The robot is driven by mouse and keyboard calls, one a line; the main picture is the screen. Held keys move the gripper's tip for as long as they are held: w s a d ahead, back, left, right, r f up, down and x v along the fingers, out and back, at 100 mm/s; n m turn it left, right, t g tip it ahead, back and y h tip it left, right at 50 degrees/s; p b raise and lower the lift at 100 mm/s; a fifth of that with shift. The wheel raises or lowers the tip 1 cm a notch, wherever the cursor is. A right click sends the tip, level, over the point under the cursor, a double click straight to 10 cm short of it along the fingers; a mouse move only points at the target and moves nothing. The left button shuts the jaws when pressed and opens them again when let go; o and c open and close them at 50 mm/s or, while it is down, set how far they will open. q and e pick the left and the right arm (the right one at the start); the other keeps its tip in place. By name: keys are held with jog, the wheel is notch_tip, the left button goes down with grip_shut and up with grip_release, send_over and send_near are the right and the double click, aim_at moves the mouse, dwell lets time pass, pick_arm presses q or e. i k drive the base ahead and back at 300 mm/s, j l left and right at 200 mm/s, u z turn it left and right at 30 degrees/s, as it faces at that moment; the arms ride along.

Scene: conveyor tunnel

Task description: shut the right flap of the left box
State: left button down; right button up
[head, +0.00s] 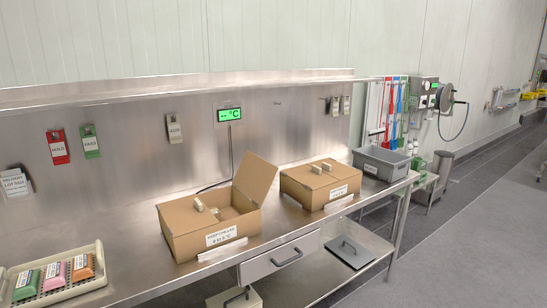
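The left box (190,237) is a brown cardboard box with a white label on its front, standing on the steel bench. Its right flap (257,179) stands up and leans a little outward to the right. The left part of its top (178,212) looks shut. Small pale blocks (199,204) show on top near the middle. The inside is mostly hidden by the box's front and top. Neither of my grippers is in view.
A second cardboard box (304,190), its top shut, stands to the right on the steel bench (140,274). A grey bin (381,164) sits at the bench's right end. A pale tray (60,293) with coloured packs lies at front left. A shelf (180,84) runs above.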

aim_at(255, 176)
jog(key=l+u, duration=0.15)
jog(key=u, duration=0.25)
jog(key=i+l+u, duration=0.1)
jog(key=u, duration=0.3)
jog(key=l+u, duration=0.25)
jog(key=l, duration=0.5)
jog(key=l+u, duration=0.3)
jog(key=l, duration=0.45)
jog(key=l+u, duration=0.25)
jog(key=l, duration=0.5)
